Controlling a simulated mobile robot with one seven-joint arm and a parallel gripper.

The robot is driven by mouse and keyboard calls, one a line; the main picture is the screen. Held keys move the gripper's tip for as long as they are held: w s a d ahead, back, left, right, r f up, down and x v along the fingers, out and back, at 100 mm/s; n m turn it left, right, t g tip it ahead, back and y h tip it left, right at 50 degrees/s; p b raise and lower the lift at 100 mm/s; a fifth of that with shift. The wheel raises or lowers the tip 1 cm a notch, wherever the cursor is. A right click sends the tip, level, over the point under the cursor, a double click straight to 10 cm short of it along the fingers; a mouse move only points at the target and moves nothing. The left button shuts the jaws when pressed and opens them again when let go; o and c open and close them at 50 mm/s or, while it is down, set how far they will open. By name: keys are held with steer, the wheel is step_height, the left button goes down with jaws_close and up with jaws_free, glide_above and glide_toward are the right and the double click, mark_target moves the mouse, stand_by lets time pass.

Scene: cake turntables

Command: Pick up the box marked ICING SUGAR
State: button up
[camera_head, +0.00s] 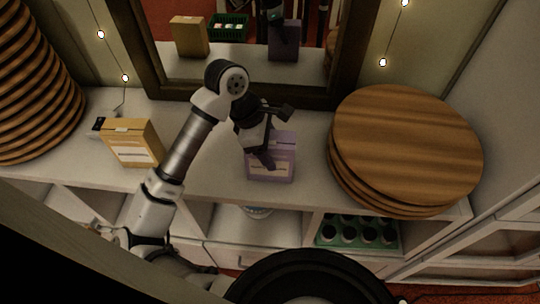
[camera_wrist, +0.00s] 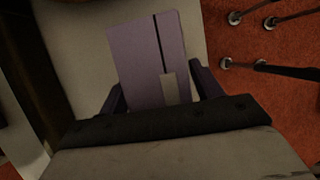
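A purple box (camera_head: 270,166) with a pale label stands on the white counter below the mirror. I cannot read its label. My gripper (camera_head: 266,152) is over it from above, with one dark finger in front of the box's near face. In the wrist view the purple box (camera_wrist: 147,62) lies between the two fingers of my gripper (camera_wrist: 162,92), which look spread wide. I cannot tell whether they touch it. A yellow box (camera_head: 132,143) with a white label stands left of my arm, its print also too small to read.
Stacked round wooden boards (camera_head: 405,140) stand close on the right, and more boards (camera_head: 30,90) are at the far left. A framed mirror (camera_head: 245,75) rises behind. A green tray of dark jars (camera_head: 357,233) sits in the shelf below. Bare counter lies between the boxes.

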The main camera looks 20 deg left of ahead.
steer(key=c, duration=1)
steer(key=shift+r+p, duration=0.25)
steer(key=shift+p, duration=0.3)
